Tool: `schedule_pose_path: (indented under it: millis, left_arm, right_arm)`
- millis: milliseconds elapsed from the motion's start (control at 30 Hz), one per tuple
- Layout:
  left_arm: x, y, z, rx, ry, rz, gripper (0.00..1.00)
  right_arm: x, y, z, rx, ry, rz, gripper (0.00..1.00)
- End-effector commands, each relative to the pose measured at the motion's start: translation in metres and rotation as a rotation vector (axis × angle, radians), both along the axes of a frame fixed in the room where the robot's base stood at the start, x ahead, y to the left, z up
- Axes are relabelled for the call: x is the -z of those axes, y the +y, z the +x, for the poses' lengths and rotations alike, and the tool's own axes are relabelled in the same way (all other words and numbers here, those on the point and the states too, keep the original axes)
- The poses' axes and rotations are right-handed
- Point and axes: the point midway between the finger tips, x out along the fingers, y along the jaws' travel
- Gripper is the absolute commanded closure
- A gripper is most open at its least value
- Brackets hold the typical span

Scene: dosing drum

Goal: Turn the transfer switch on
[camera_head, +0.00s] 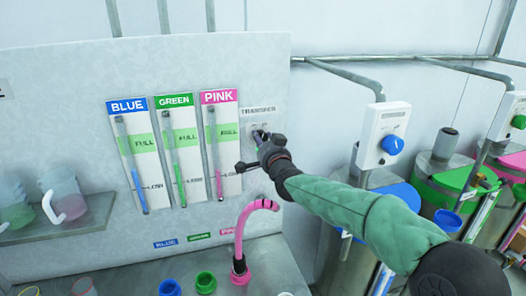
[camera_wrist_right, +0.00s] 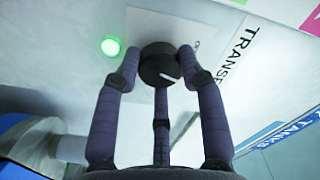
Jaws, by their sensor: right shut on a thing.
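The transfer switch (camera_wrist_right: 158,60) is a round dark knob with a short white mark on its face, on a light plate below the TRANSFER label (camera_head: 258,109). My right gripper (camera_head: 262,142) is at the panel, largely covering the switch in the head view. In the right wrist view, the fingers of my right gripper (camera_wrist_right: 163,77) are closed around the knob, touching its sides. A green lamp (camera_wrist_right: 111,46) beside the knob is lit. My left gripper is not in view.
Blue, green and pink level gauges (camera_head: 172,145) stand left of the switch. A pink curved spout (camera_head: 240,240) rises below. A white box with a blue knob (camera_head: 392,145) and drums (camera_head: 440,180) are at the right. A shelf (camera_head: 85,215) with jugs is at the left.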

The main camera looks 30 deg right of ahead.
Motion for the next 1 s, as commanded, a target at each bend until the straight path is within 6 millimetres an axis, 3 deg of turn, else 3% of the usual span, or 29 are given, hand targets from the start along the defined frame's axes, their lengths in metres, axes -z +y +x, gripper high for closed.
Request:
schedule_pose_path:
  millis: [33, 300, 967, 1000]
  left_arm:
    - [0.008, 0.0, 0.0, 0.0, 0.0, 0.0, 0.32]
    - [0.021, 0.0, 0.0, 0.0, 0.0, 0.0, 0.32]
    - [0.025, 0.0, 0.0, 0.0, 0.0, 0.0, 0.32]
    - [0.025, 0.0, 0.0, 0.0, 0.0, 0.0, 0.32]
  right_arm:
    - [0.012, 0.004, 0.002, -0.009, 0.009, 0.034, 0.92]
    - [0.011, 0.004, 0.002, -0.009, -0.02, 0.166, 0.92]
    - [0.01, 0.005, 0.002, -0.01, -0.03, 0.222, 0.92]
    - [0.01, 0.005, 0.002, -0.01, -0.03, 0.222, 0.54]
